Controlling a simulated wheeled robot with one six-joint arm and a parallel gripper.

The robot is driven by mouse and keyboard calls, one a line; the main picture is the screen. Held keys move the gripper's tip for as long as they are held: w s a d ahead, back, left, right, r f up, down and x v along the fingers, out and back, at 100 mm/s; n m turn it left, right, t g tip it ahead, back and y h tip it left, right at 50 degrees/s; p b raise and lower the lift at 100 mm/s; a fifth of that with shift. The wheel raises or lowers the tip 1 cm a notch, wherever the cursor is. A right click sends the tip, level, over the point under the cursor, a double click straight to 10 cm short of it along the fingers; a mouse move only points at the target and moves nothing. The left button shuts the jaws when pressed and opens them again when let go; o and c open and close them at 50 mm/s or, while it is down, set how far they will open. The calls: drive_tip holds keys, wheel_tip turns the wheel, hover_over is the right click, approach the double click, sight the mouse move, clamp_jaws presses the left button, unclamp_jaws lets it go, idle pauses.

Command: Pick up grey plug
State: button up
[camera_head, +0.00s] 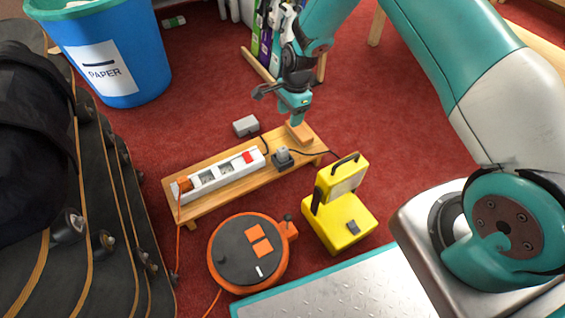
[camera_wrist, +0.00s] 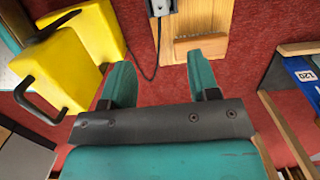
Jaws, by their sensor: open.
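The grey plug (camera_head: 282,155) sits on the wooden board (camera_head: 217,190), just right of the white power strip (camera_head: 228,174). A dark cable runs from it. In the wrist view the plug (camera_wrist: 161,6) is partly cut off at the top edge. My gripper (camera_head: 292,108) hangs above the right end of the board, near a small wooden block (camera_head: 299,133). In the wrist view my gripper (camera_wrist: 160,78) has its fingers spread and nothing between them. The plug lies beyond the fingertips, apart from them.
An orange plug (camera_head: 184,184) sits at the strip's left end. A yellow work lamp (camera_head: 340,212) and an orange cable reel (camera_head: 247,252) stand in front. A grey box (camera_head: 246,126) lies behind the board. A blue paper bin (camera_head: 115,60) and skateboards (camera_head: 95,215) are left.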

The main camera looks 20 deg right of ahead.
sight(283, 148)
drive_tip(key=f+b, duration=0.2)
drive_tip(key=f, duration=0.2)
drive_tip(key=a+f+b, duration=0.1)
drive_tip(key=f+b, duration=0.1)
drive_tip(key=f, duration=0.2)
drive_tip(key=f+b, duration=0.2)
drive_tip(key=f, duration=0.2)
drive_tip(key=shift+s+a, duration=0.15)
drive_tip(key=shift+a, duration=0.05)
drive_tip(key=f+b, duration=0.2)
drive_tip(key=a+f+b, duration=0.1)
drive_tip(key=f+b, duration=0.1)
drive_tip(key=f, duration=0.1)
drive_tip(key=shift+f+b, duration=0.15)
drive_tip(key=shift+b, duration=0.2)
drive_tip(key=c, duration=0.9)
